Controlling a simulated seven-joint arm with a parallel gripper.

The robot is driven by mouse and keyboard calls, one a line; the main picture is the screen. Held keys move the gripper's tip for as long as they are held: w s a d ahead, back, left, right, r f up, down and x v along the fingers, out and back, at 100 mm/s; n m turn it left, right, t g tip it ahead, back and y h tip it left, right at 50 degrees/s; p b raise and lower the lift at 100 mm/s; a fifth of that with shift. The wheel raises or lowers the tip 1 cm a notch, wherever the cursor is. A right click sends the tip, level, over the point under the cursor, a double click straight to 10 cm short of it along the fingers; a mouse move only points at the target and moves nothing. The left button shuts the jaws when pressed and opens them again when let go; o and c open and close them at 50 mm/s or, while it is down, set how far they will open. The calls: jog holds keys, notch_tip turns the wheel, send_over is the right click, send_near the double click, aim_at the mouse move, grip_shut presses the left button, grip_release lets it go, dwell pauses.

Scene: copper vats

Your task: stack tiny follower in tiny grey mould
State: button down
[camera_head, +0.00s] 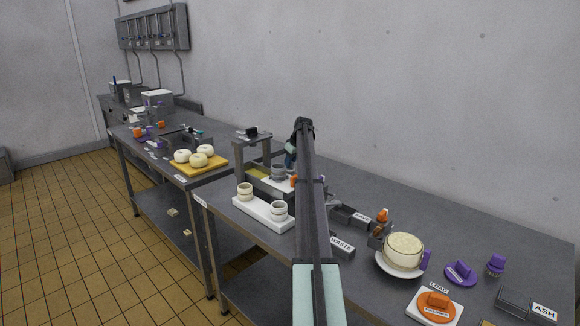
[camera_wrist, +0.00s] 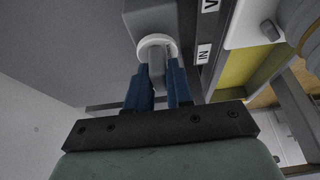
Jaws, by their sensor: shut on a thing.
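My gripper (camera_wrist: 158,85) has blue fingers closed on a small grey stem (camera_wrist: 157,63) with a white round disc (camera_wrist: 143,42) at its far end, which looks like the tiny follower. A grey body (camera_wrist: 150,17) lies just beyond the disc in the wrist view. I cannot tell whether they touch or whether it is the mould. In the head view my gripper (camera_head: 290,158) is partly hidden by my arm. A small grey cup (camera_head: 278,172), possibly the tiny grey mould, shows below it, beside the press. The held piece is not clear there.
A press frame (camera_head: 239,155) stands left of my gripper. The back right bench is clear.

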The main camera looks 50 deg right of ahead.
aim_at(289, 170)
notch_tip(289, 170, up, 9)
jog(key=a, duration=0.1)
jog(key=s+a+r+m+h, duration=0.2)
jog(key=s+a+r+m, duration=0.3)
jog(key=a+r, duration=0.55)
jog(key=shift+s+a+f, duration=0.1)
jog(key=shift+a+f, duration=0.05)
jog(key=shift+f, duration=1.7)
jog(key=shift+s+a+f, duration=0.1)
jog(key=shift+a+f, duration=0.1)
jog(key=shift+f, duration=1.6)
jog(key=shift+s+a+f, duration=0.1)
jog(key=shift+a+f, duration=0.05)
jog(key=shift+f, duration=1.7)
jog(key=shift+f, duration=0.65)
jog(key=c, duration=1)
grip_release()
jog(key=shift+r, duration=0.1)
jog(key=shift+w+r+n, duration=0.1)
jog(key=shift+r+n, duration=0.1)
jog(key=shift+n, duration=0.1)
jog(key=shift+g, duration=0.3)
jog(key=v, duration=1.2)
jog(key=shift+d+r, duration=0.1)
jog(key=shift+r, duration=0.25)
